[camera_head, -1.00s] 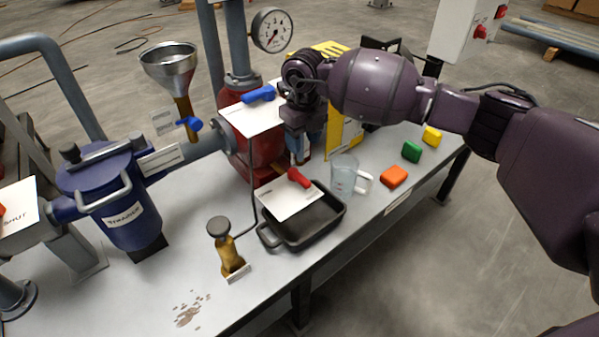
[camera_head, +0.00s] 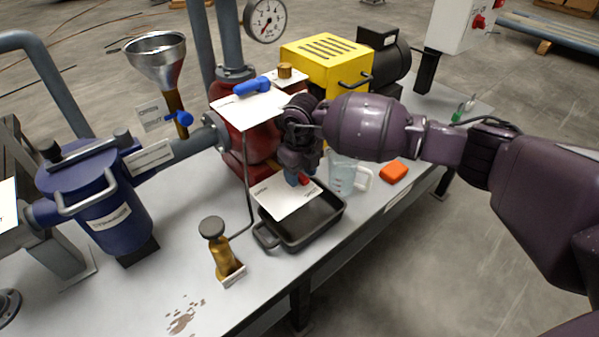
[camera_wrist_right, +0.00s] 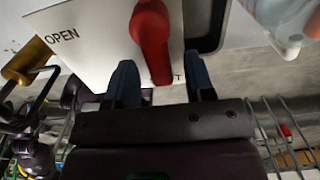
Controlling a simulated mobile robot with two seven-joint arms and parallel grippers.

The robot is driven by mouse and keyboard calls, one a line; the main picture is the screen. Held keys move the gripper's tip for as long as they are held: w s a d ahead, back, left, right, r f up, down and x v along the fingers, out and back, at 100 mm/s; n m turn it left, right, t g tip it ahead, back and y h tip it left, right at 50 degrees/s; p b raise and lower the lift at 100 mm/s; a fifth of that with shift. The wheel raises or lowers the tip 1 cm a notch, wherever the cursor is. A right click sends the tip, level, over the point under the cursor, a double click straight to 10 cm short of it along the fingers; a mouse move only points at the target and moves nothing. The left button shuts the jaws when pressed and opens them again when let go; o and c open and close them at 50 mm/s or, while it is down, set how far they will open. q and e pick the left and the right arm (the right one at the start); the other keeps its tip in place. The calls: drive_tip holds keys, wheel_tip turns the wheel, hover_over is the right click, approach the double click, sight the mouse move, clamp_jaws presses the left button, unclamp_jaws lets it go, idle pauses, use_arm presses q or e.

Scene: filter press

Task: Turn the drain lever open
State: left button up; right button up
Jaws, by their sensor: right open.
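The red drain lever (camera_head: 304,179) shows only as a small patch beside my right gripper (camera_head: 296,178) in the head view. In the right wrist view the red lever (camera_wrist_right: 152,35) runs down over a white card (camera_wrist_right: 95,35), its end between the two blue fingertips. My right gripper (camera_wrist_right: 161,80) is open around the lever's end, with gaps on both sides. The card reads OPEN at left; a word near the lever is mostly covered. The card (camera_head: 285,198) lies over the black tray in the head view. My left gripper is not in view.
A black tray (camera_head: 300,237) sits below the card. A clear jug (camera_head: 342,172) and an orange block (camera_head: 393,171) stand right of the gripper. A brass valve with a black knob (camera_head: 221,250) stands at left. The red pump housing (camera_head: 240,150) is behind.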

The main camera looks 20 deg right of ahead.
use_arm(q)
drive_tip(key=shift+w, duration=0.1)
use_arm(e)
clamp_jaws()
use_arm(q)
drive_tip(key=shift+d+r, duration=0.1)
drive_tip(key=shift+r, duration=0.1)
use_arm(e)
drive_tip(key=shift+a+r+m+p, duration=0.35)
drive_tip(key=shift+a+m+p, duration=0.05)
drive_tip(key=shift+m+p, duration=0.65)
use_arm(q)
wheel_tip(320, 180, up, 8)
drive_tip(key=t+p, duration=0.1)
drive_tip(key=p, duration=0.6)
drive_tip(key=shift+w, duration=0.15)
use_arm(e)
drive_tip(key=shift+w+a+f+m, duration=0.1)
drive_tip(key=shift+w+a+m, duration=0.45)
drive_tip(key=shift+m, duration=2.1)
drive_tip(key=shift+w+a+f+m, duration=0.25)
drive_tip(key=shift+a+m, duration=0.65)
drive_tip(key=shift+m, duration=1.75)
drive_tip(key=shift+w+a+m, duration=0.45)
drive_tip(key=shift+a+m, duration=0.25)
drive_tip(key=shift+m, duration=1.95)
use_arm(q)
drive_tip(key=shift+p, duration=0.3)
